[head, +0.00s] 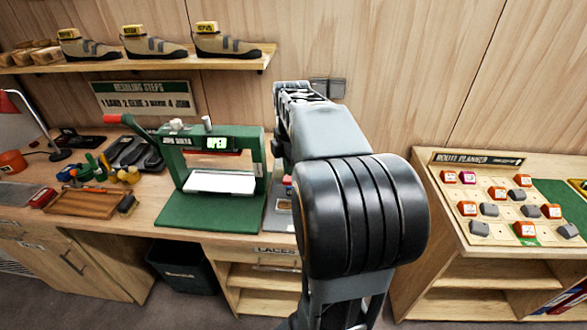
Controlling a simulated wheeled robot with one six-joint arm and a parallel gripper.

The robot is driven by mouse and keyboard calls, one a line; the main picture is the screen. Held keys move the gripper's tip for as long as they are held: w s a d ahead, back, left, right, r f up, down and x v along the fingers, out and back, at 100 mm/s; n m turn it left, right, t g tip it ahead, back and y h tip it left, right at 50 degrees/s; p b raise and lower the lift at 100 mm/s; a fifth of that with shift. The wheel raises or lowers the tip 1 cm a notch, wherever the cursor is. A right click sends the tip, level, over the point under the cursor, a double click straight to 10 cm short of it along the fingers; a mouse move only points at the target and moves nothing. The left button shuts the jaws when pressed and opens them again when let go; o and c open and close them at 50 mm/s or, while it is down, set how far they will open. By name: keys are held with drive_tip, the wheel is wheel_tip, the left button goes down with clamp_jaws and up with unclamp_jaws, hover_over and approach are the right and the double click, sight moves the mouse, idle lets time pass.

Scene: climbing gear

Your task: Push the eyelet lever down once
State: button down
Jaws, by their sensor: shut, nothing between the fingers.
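My arm reaches up the middle of the head view, and my gripper (300,90) is at its far end, above the bench near the wall. The gripper is shut and empty; its fingertips are mostly hidden by its own body. I see no lever marked as the eyelet lever. A grey base (280,212) on the bench is partly hidden behind my arm, and I cannot tell whether it carries a lever. Left of it, a green press (212,212) with a lit "OPEN" display has a lever with a red grip (125,123) angled up to the left.
Several boots (150,46) stand on a wall shelf (200,60). Tools, a wooden tray (88,204) and a lamp (30,115) fill the bench's left. A dark bin (182,270) stands below. At right is a board of orange and grey blocks (500,205).

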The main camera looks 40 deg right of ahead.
drive_tip(key=shift+f, duration=0.1)
idle(0.4)
wheel_tip(320, 180, down, 9)
drive_tip(key=b, duration=0.6)
drive_tip(key=shift+s+a+f+b, duration=0.15)
drive_tip(key=shift+b, duration=0.25)
idle(0.6)
wheel_tip(320, 180, up, 13)
drive_tip(key=p, duration=1.1)
idle(0.7)
